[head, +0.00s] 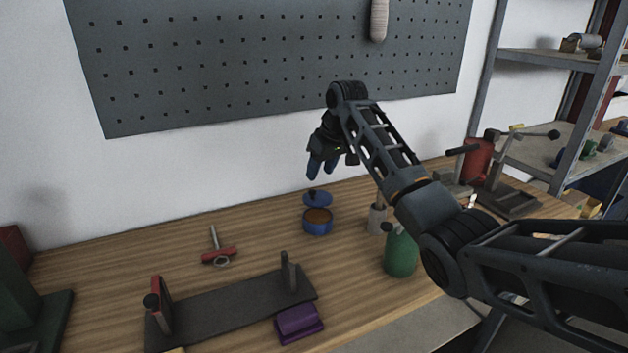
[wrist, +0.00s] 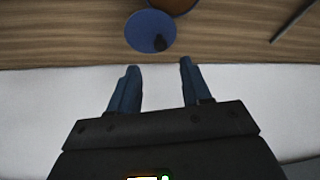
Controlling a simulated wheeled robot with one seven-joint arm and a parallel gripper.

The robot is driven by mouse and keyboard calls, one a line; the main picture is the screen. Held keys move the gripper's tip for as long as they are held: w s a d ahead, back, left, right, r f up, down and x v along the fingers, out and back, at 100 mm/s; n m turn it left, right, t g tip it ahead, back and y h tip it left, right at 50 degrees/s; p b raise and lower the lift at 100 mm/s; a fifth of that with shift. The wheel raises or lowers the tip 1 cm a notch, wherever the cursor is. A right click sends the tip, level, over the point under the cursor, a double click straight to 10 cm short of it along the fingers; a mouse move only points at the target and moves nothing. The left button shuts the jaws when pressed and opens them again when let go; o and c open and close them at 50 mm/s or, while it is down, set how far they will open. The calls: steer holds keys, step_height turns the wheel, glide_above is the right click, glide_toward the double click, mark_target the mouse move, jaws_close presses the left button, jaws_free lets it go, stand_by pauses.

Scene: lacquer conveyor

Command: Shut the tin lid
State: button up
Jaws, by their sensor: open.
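A round blue tin (head: 317,225) with a brown inside stands on the wooden workbench. Its blue lid (head: 317,200) is raised at the back of the tin, with a dark knob on it. In the wrist view the lid (wrist: 146,32) shows at the top centre with its knob, and part of the brown-filled tin (wrist: 172,4) is cut off by the top edge. My gripper (head: 322,172) is above the lid and apart from it. Its blue fingers (wrist: 157,80) are spread with nothing between them.
A green container (head: 401,255) and a grey cup (head: 377,220) stand right of the tin. A red-handled tool (head: 218,256) lies to the left. A dark stand (head: 228,308) and a purple block (head: 299,322) are in front. A pegboard wall (head: 250,55) rises behind.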

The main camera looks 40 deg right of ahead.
mark_target(313, 191)
steer(key=x, duration=0.7)
steer(key=shift+f+p, duration=0.15)
steer(key=shift+p, duration=0.2)
steer(key=shift+c, duration=0.3)
jaws_close()
